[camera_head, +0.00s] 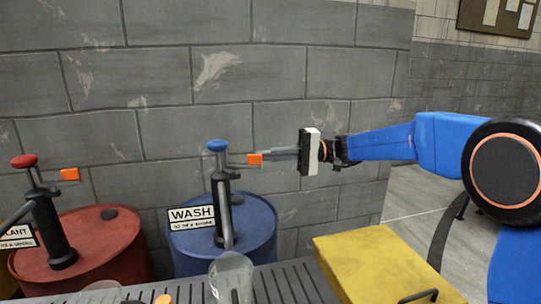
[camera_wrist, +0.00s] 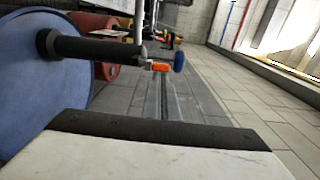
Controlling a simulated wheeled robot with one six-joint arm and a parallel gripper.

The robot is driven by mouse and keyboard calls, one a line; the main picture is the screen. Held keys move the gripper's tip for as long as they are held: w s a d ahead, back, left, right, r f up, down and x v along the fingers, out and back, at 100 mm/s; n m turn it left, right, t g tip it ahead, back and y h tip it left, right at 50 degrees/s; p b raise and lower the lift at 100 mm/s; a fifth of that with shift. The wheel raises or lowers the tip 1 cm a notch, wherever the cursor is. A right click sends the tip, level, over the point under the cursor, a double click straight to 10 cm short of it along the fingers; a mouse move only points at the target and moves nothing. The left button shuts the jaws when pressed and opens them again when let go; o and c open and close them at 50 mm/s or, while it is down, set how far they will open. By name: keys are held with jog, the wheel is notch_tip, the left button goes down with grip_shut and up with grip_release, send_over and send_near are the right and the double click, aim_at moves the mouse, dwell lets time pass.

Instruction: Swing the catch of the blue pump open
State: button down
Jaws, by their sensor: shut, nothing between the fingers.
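The blue pump (camera_head: 222,205) stands upright on the blue drum labelled WASH, with a blue knob (camera_head: 217,145) on top. Its orange catch (camera_head: 255,159) sticks out to the right below the knob. In the wrist view the dark pump body (camera_wrist: 90,48) lies sideways, with the orange catch (camera_wrist: 160,67) beside the blue knob (camera_wrist: 180,61). My gripper (camera_head: 272,152) is shut and empty, its fingers pointing left. The tips overlap or nearly meet the catch's right end in the head view; I cannot tell whether they touch.
A red pump (camera_head: 48,225) with its own orange catch stands on a red drum (camera_head: 105,245) at left. A grey block wall (camera_head: 320,75) is close behind. A slatted bench (camera_head: 290,285), a clear container (camera_head: 232,275) and a yellow box (camera_head: 385,262) are in front.

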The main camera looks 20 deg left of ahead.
jog(key=shift+s+d+m+t+y, duration=0.2)
jog(key=shift+s+m+t+y, duration=0.3)
jog(key=shift+s+m+t, duration=1.15)
jog(key=shift+s+d+m+t+y, duration=0.4)
jog(key=shift+s+m+t, duration=0.65)
jog(key=shift+t, duration=1.1)
jog(key=shift+s+d+m+t+y, duration=0.1)
jog(key=shift+s+m+t+y, duration=0.5)
jog(key=shift+s+m+t, duration=0.85)
jog(key=shift+s+a+n+t, duration=0.1)
jog(key=shift+s+n+t, duration=0.15)
jog(key=shift+n+t, duration=0.15)
